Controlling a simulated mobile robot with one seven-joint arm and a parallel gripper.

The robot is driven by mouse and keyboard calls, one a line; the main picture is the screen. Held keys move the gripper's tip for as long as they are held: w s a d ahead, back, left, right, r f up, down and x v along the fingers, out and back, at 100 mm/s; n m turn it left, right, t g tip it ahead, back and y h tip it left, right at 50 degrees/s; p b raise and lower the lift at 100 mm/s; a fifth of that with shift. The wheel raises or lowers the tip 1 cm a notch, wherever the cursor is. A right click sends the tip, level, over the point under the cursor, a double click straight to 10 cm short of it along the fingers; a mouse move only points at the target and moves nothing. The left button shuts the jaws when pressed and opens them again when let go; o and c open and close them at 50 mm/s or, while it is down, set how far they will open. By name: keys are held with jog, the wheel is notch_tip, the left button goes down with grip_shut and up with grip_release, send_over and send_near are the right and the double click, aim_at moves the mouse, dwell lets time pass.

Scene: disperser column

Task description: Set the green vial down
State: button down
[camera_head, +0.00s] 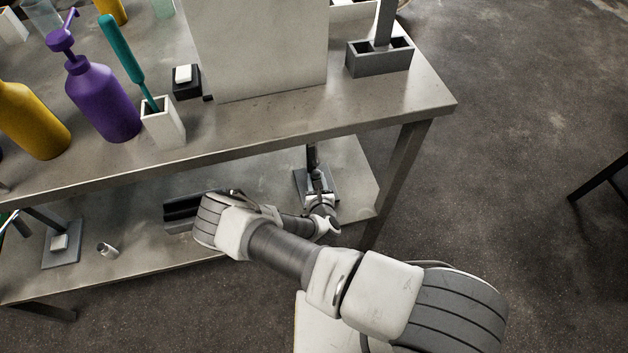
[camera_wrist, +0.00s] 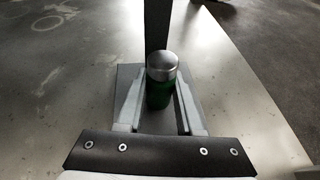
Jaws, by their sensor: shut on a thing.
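The green vial (camera_wrist: 158,94) with a silver cap is upright between the two fingers of my gripper (camera_wrist: 158,88) in the wrist view. My gripper is shut on it. Just behind the vial is the dark upright column (camera_wrist: 158,25) of a stand, with its flat grey base plate (camera_wrist: 126,78) below. I cannot tell whether the vial's bottom touches the plate. In the head view my arm reaches under the tabletop to this stand on the lower shelf, and the vial is not clearly visible there.
The tabletop (camera_head: 270,118) overhangs the lower shelf (camera_head: 355,185). On the shelf are a dark grey block (camera_head: 180,214) left of my gripper, a small silver-capped vial (camera_head: 107,249) and another stand (camera_head: 62,254). A purple pump bottle (camera_head: 102,100) stands above. Bare shelf lies around the plate.

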jog(key=c, duration=1)
grip_release()
jog(key=shift+f, duration=0.2)
jog(key=o, duration=0.4)
jog(key=shift+o, duration=0.2)
